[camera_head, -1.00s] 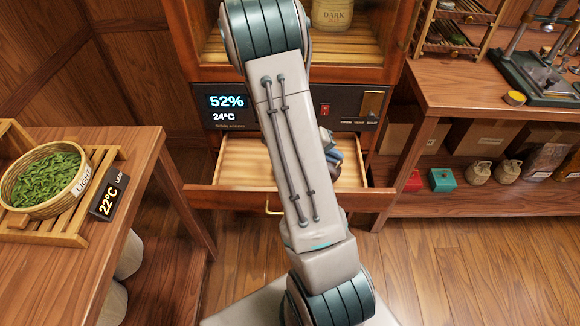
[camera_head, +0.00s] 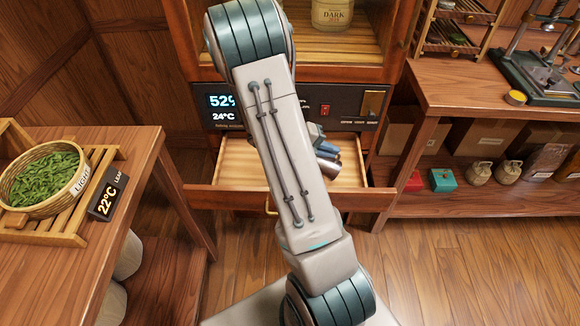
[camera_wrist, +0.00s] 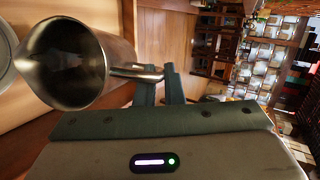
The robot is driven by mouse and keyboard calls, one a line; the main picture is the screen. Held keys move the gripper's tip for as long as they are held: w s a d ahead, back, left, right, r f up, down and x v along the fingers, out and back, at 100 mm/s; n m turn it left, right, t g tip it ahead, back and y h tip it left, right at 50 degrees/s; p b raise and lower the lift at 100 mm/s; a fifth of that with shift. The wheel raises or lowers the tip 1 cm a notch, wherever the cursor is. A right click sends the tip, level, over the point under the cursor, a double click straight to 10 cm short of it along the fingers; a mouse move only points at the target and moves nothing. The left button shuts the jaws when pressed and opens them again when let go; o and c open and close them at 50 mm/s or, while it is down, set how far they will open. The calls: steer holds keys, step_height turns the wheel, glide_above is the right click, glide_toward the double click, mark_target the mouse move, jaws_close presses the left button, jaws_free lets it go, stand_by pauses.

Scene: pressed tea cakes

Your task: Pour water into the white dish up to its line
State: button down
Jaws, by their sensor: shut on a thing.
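My gripper (camera_wrist: 160,86) is shut on the handle of a steel jug (camera_wrist: 88,85). The jug's open mouth shows in the wrist view, with its spout pointing left. A paler patch shows inside it, but I cannot tell the water level. The rim of a pale round dish, seemingly the white dish (camera_wrist: 5,50), shows at the left edge of the wrist view, just beyond the spout; its line is hidden. In the head view the jug (camera_head: 328,166) is over the open drawer (camera_head: 225,176), partly behind my arm. No stream of water is visible.
The drawer sits below a cabinet with a display (camera_head: 222,108) reading 24°C. A table with a basket of green leaves (camera_head: 45,178) stands left. A bench (camera_head: 470,90) with a press stands right, boxes and small jars on its lower shelf.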

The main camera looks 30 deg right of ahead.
mark_target(338, 158)
steer(key=shift+w+r, duration=0.1)
steer(key=shift+w+a+r+g+h+b, duration=0.2)
steer(key=shift+a+r+g+h+b, duration=0.1)
steer(key=shift+h, duration=0.1)
steer(key=shift+w+a+r, duration=0.1)
steer(key=shift+w+r, duration=0.05)
stand_by(0.8)
steer(key=shift+w+a+r+n+g+h+p, duration=0.2)
steer(key=shift+w+a+h+p, duration=0.1)
steer(key=shift+w+a+p, duration=0.15)
steer(key=shift+w+a+r+n+g+h+p, duration=0.1)
steer(key=shift+w+a+r+g+h+p, duration=0.1)
steer(key=shift+w+a+h+p, duration=0.15)
stand_by(1.0)
steer(key=shift+s+d+f+m+t+y+b, duration=0.2)
steer(key=shift+s+d+f+t+y, duration=0.2)
steer(key=shift+s+d+y, duration=0.25)
steer(key=shift+s+d+f+m+t+y+b, duration=0.1)
steer(key=shift+s+d+f+m+t+y, duration=0.15)
steer(key=shift+s+d+f+y, duration=0.35)
steer(key=shift+s+d+f+m+t+y, duration=0.25)
steer(key=shift+s+d+f+t+y, duration=0.25)
steer(key=shift+s+f+t, duration=0.15)
steer(key=shift+s+d+f+t+y+p, duration=0.3)
steer(key=shift+t+y+p, duration=0.1)
steer(key=shift+y, duration=0.2)
steer(key=shift+w, duration=0.1)
